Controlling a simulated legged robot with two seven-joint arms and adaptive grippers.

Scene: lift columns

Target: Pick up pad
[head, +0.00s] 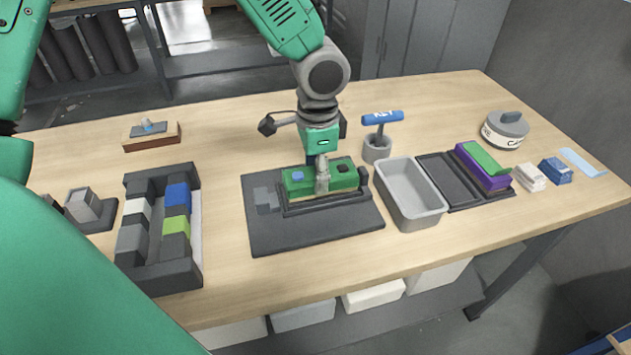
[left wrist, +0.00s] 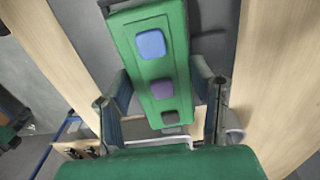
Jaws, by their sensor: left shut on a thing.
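A green board (head: 298,188) lies in a dark fixture on a dark grey mat (head: 270,235). It carries small coloured pads: a blue pad (head: 297,175) and a dark pad (head: 342,167). In the left wrist view the board shows a blue pad (left wrist: 150,44), a purple pad (left wrist: 161,88) and a dark pad (left wrist: 170,117). My left gripper (head: 322,178) points down over the board's middle and hides the purple pad in the head view. Its fingers (left wrist: 162,90) stand on the board's two long sides, shut on it. My right gripper is not in view.
A grey bin (head: 413,215) stands just right of the mat. A blue-handled tool (head: 382,118) stands in a cup behind it. A dark tray (head: 450,180) holds a purple block with a green top. A block rack (head: 190,268) sits to the left.

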